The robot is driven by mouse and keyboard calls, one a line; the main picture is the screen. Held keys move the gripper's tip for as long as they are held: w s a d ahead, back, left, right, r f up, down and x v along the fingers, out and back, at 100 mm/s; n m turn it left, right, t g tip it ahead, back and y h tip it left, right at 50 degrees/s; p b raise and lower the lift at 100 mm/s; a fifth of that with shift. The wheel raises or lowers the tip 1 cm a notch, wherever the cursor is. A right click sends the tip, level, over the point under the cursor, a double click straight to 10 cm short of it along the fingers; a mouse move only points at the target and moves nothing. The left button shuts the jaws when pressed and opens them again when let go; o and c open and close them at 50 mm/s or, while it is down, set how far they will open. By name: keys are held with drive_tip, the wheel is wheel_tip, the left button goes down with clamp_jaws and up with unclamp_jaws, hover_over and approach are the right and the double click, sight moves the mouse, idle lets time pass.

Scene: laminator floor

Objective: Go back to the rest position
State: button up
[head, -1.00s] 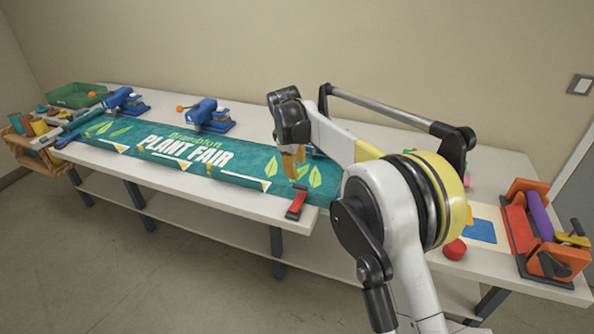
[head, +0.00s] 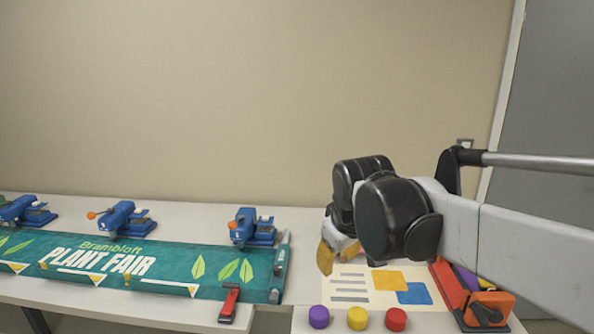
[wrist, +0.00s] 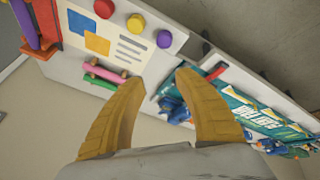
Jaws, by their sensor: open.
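My gripper (head: 338,256) is at the right of the head view, above the back edge of the printed sheet (head: 350,288). Its two yellow fingers stand apart in the wrist view (wrist: 160,95), with nothing between them. My arm reaches in from the right edge of the head view and hides part of the table's back. The green Plant Fair banner (head: 170,268) lies flat on the white table, left of my gripper. No marker of a rest position shows.
Purple, yellow (head: 357,318) and red knobs stand along the sheet's front. An orange laminator (head: 490,308) with a purple roller is at the right. Blue punches (head: 125,220) stand behind the banner. A red stapler-like tool (head: 229,303) lies at its front. Pink and green rolls (wrist: 105,74) show in the wrist view.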

drive_tip(key=s+d+f+m+t, duration=0.1)
drive_tip(key=s+d+f+m, duration=0.2)
drive_tip(key=s, duration=0.6)
drive_tip(key=s+d+f+m, duration=0.4)
drive_tip(key=s+d, duration=0.3)
drive_tip(key=s, duration=0.3)
drive_tip(key=shift+d+f+t, duration=0.3)
drive_tip(key=shift+f+t, duration=0.1)
drive_tip(key=shift+f, duration=0.35)
